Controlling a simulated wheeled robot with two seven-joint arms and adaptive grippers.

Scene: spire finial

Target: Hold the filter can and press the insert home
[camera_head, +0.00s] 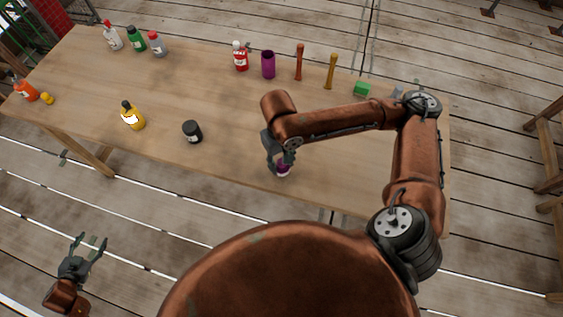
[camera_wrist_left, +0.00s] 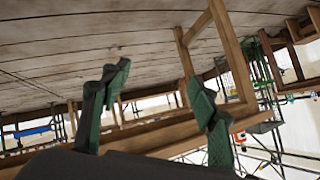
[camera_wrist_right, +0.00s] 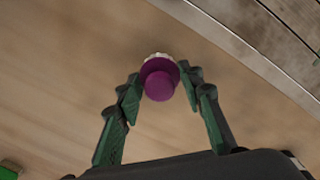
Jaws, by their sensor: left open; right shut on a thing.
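My right gripper (camera_head: 283,162) is over the table near its front edge, shut on a small purple piece (camera_head: 283,169) with a pale lower rim. In the right wrist view the purple piece (camera_wrist_right: 160,82) sits between the fingertips, its round knob facing the camera. I cannot tell if it touches the table. A purple cylinder (camera_head: 268,65) with a dark top, perhaps the filter can, stands upright at the back of the table, away from both grippers. My left gripper (camera_head: 90,243) is open and empty, off the table's front at lower left; its spread fingers also show in the left wrist view (camera_wrist_left: 160,95).
Several bottles stand at the far left. The table's middle is mostly clear.

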